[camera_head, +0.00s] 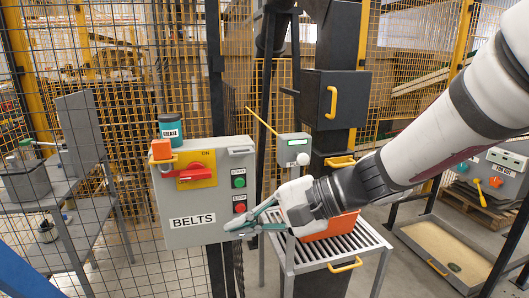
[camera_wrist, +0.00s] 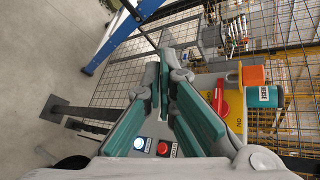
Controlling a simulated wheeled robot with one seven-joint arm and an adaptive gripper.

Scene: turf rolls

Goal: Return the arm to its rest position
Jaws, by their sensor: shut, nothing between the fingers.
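My gripper (camera_head: 240,228) is shut and empty, with teal finger pads. In the head view it is in front of the lower right part of the grey BELTS control box (camera_head: 195,235). I cannot tell whether its tips touch the box. My white and dark arm reaches in from the right. In the wrist view the gripper's fingers (camera_wrist: 163,62) come together near the middle. The box's red handle (camera_wrist: 218,97) on its yellow plate is to their right, and its two buttons show below, between the fingers.
A grease can (camera_head: 171,130) and an orange block (camera_head: 162,149) are at the top of the box. A slatted table (camera_head: 345,250) with an orange-red object stands below my wrist. A black column (camera_head: 335,60) stands behind. Mesh fencing and a grey bench (camera_head: 85,215) are at left.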

